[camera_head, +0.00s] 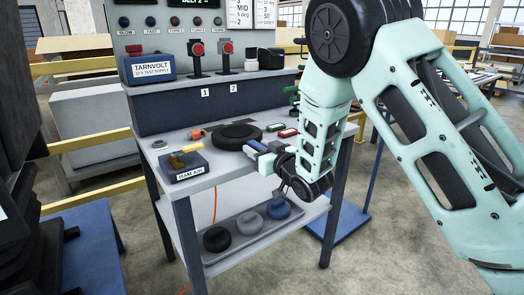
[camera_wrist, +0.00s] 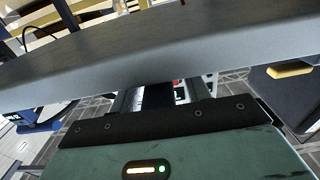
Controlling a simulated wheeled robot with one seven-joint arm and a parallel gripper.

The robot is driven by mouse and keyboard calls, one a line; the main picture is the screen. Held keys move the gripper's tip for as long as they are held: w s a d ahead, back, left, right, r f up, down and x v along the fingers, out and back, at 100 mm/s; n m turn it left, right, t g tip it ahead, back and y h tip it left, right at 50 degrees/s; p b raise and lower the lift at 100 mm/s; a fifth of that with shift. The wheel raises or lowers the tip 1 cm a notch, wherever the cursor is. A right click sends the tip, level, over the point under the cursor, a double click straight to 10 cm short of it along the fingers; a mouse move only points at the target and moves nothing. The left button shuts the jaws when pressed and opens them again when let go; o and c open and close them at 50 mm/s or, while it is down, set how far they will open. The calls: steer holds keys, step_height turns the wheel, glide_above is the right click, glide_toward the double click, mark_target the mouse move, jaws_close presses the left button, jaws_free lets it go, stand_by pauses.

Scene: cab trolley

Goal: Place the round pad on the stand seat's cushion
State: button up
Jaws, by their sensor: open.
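Three round pads, black (camera_head: 216,238), grey (camera_head: 250,223) and blue (camera_head: 278,208), sit in a row in a grey tray on the trolley's lower shelf. I cannot tell which one the task means. A larger black round disc (camera_head: 237,136) lies on the trolley top. I see nothing held. I cannot make out the stand seat's cushion for certain.
The trolley top (camera_head: 217,172) carries a dark box labelled RAM AIR (camera_head: 184,166) and small coloured parts. Behind it stands a control panel with two red-topped levers. The grey slab (camera_wrist: 150,50) crosses close in front of the wrist camera. A dark structure fills the left edge.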

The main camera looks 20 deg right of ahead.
steer(key=shift+f, duration=0.2)
steer(key=shift+s+d, duration=0.1)
steer(key=shift+s, duration=0.2)
steer(key=p+v, duration=0.4)
steer(key=v, duration=0.8)
steer(key=shift+r, duration=0.35)
steer(key=shift+s+p, duration=0.25)
steer(key=shift+p, duration=0.45)
steer(key=shift+f+p+v, duration=0.15)
steer(key=shift+p+v, duration=0.9)
steer(key=shift+p, duration=0.35)
steer(key=shift+f+p+v, duration=0.15)
steer(key=shift+p+v, duration=0.9)
steer(key=shift+p, duration=0.3)
